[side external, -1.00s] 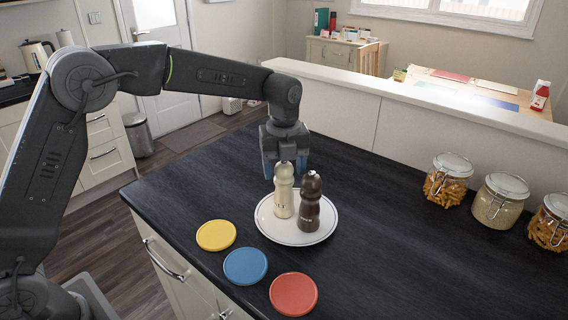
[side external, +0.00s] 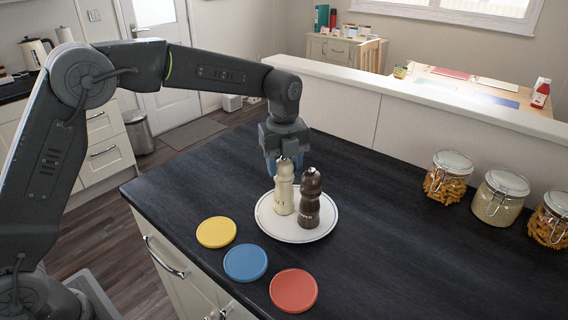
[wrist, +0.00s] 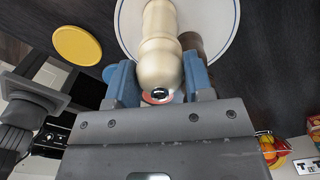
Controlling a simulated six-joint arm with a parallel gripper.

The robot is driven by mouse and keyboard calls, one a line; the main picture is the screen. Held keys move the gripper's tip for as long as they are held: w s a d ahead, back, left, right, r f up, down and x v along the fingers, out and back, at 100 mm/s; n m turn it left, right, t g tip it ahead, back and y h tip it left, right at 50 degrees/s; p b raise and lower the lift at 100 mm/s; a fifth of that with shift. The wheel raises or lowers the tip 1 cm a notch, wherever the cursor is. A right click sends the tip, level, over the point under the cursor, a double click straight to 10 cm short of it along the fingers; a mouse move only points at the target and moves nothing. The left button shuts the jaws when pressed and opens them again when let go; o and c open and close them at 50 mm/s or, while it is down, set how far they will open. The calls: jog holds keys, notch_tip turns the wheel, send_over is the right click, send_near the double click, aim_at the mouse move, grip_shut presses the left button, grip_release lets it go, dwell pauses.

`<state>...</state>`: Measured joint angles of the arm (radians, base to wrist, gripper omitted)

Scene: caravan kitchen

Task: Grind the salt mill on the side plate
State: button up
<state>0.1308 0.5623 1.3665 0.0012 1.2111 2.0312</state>
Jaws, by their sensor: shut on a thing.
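The cream salt mill (side external: 283,193) stands upright on the white side plate (side external: 264,220), which has a thin dark line around its rim. A dark brown mill (side external: 309,205) stands close beside it on the right. My gripper (side external: 283,165) points down over the salt mill and is shut on its top. In the wrist view the blue fingers (wrist: 158,84) sit on both sides of the mill's cream head (wrist: 160,65). The brown mill (wrist: 191,45) is mostly hidden behind it there.
Yellow (side external: 216,232), blue (side external: 246,262) and red (side external: 293,290) coasters lie along the counter's front edge. Three glass jars (side external: 448,178) stand at the right, by a low ledge (side external: 430,105). The dark worktop (side external: 400,240) between plate and jars is clear.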

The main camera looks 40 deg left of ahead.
jog(key=n, duration=0.7)
jog(key=shift+f, duration=0.1)
jog(key=n, duration=1)
jog(key=shift+f+n, duration=0.1)
jog(key=shift+n, duration=0.3)
jog(key=n, duration=0.6)
jog(key=shift+s, duration=0.1)
jog(key=shift+r, duration=0.2)
jog(key=o, duration=0.7)
jog(key=shift+r, duration=0.1)
jog(key=shift+o, duration=0.2)
